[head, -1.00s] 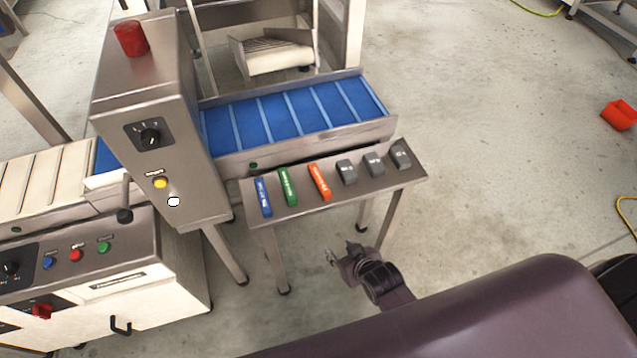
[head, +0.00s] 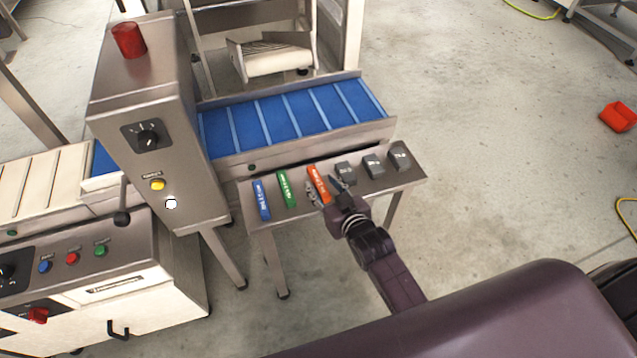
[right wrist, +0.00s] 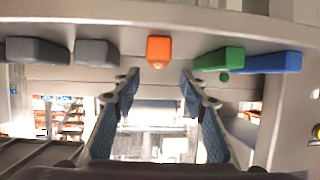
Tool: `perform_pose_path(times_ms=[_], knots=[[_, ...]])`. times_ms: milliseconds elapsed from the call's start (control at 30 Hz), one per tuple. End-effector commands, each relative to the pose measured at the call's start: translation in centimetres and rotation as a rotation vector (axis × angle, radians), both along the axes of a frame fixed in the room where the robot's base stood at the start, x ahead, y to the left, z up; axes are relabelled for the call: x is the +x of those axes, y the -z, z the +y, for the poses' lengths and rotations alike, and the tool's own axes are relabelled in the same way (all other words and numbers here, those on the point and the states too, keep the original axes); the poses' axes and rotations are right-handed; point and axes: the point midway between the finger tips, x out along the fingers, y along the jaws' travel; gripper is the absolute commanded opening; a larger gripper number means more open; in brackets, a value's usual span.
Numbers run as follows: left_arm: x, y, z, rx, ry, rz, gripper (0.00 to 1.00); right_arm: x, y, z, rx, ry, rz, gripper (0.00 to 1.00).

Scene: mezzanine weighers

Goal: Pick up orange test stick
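The orange test stick (head: 317,180) lies on the small steel table (head: 282,215), between the green stick and the grey weights. My right gripper (head: 325,190) is at the near end of the orange stick, its fingers spread to either side in the picture. In the right wrist view the orange stick (right wrist: 159,50) shows end-on, centred ahead of the two open fingers (right wrist: 158,85), with nothing between them. Whether the fingers overlap the stick's end cannot be told. My left gripper is not in view.
A green stick (head: 286,188) and a blue stick (head: 261,199) lie to the left. Several grey weights (head: 373,163) lie to the right. The blue conveyor belt (head: 275,118) runs behind the table, and a control box (head: 150,130) stands at its left.

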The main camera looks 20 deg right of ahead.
Motion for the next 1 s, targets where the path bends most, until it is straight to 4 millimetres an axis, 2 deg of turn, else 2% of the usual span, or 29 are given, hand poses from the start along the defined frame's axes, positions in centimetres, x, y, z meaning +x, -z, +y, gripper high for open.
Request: perform_pose_path(times_ms=[500, 867, 1000], knots=[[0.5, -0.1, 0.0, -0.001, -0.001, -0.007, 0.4, 4.6, 2.5, 0.2, 0.001, -0.001, 0.0, 0.39], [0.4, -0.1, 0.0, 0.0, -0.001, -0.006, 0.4, 5.2, 2.8, 0.3, 0.0, -0.001, 0.001, 0.39], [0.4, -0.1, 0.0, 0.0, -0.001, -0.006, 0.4, 5.2, 2.8, 0.2, 0.0, -0.001, 0.001, 0.24]])
